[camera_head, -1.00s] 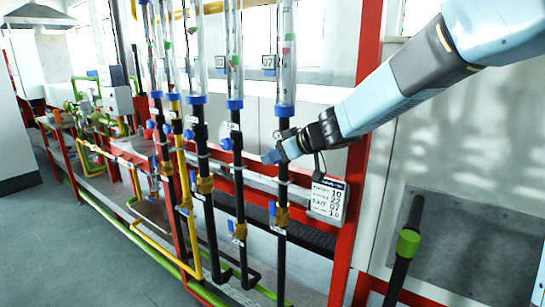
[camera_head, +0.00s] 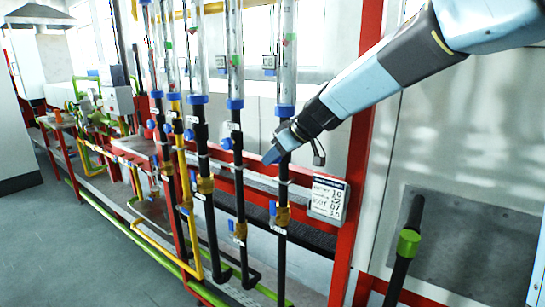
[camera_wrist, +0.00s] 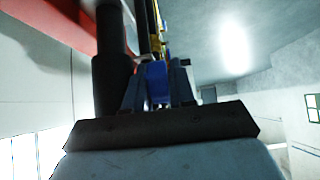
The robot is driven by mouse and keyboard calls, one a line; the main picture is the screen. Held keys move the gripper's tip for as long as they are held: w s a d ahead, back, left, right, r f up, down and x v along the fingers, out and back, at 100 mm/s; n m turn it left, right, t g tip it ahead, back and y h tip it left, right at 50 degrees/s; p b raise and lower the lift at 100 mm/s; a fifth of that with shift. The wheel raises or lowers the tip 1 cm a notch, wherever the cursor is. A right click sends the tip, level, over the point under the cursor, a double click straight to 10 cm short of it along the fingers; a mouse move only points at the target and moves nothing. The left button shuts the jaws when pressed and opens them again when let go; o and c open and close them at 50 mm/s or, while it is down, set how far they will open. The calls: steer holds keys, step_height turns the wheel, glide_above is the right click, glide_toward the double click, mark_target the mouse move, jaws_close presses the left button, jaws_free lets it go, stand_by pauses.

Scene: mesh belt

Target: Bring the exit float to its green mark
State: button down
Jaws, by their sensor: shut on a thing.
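A row of clear upright tubes with blue collars stands in front of the red frame. The rightmost clear tube (camera_head: 287,60) shows small green and red patches near its upper part; which is float and which is mark is too small to tell. My gripper (camera_head: 283,146) is at the black pipe below that tube's blue collar, shut on a blue knob (camera_head: 271,156). In the wrist view the blue knob (camera_wrist: 157,76) sits between the two dark fingers, beside a dark pipe (camera_wrist: 110,65).
Neighbouring pipes carry similar blue knobs (camera_head: 227,143) close to the left. A sign board (camera_head: 327,197) hangs on the red upright (camera_head: 350,210). A black pipe with a green collar (camera_head: 409,243) stands at the lower right. Floor at left is clear.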

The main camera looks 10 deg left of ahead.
steer(key=shift+w+r, duration=0.25)
steer(key=c, duration=1.3)
jaws_free()
steer(key=shift+d+f, duration=0.1)
steer(key=v, duration=1.3)
steer(key=shift+s+d+r, duration=0.2)
steer(key=shift+s+r, duration=0.05)
steer(key=shift+s, duration=0.05)
